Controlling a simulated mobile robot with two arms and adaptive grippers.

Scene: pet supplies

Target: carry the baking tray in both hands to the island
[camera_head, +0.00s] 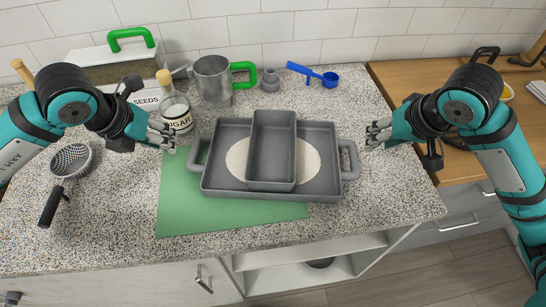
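The grey baking tray (219,150) lies on the speckled counter, partly over a green mat. It has a loop handle at each end. A grey loaf pan (271,150) and a pale round disc (309,163) are in it, the pan covering part of the disc. My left gripper (171,138) is left of the tray's left handle (196,152), apart from it, with its fingers spread and empty. My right gripper (371,135) is just right of and beyond the right handle (350,159), also spread and empty, apparently not touching.
A sugar jar (178,116) stands close behind my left gripper. A metal mug (213,82), a small grey pot (270,80) and a blue scoop (316,75) stand behind the tray. A strainer (68,165) lies at left. A wooden-topped unit (458,158) adjoins at right.

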